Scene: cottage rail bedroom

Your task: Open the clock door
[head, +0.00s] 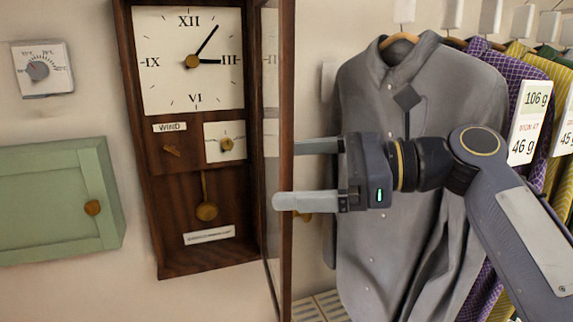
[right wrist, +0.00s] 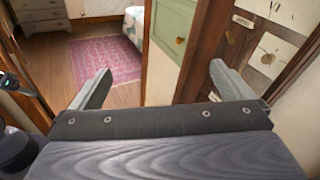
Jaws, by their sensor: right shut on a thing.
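The wall clock (head: 170,235) has a dark wooden case with a white dial, a brass pendulum and a small WIND label. Its glazed clock door (head: 287,70) stands swung out from the right side of the case, seen nearly edge-on. A brass knob (head: 302,216) shows partly behind the lower finger. My left gripper is not in view.
A grey shirt (head: 400,120) and other hanging clothes with tags crowd the right, close behind my right arm. A green cabinet (head: 50,200) and a thermostat dial (head: 42,69) are on the wall at left. The right wrist view shows open floor with a pink rug (right wrist: 105,45).

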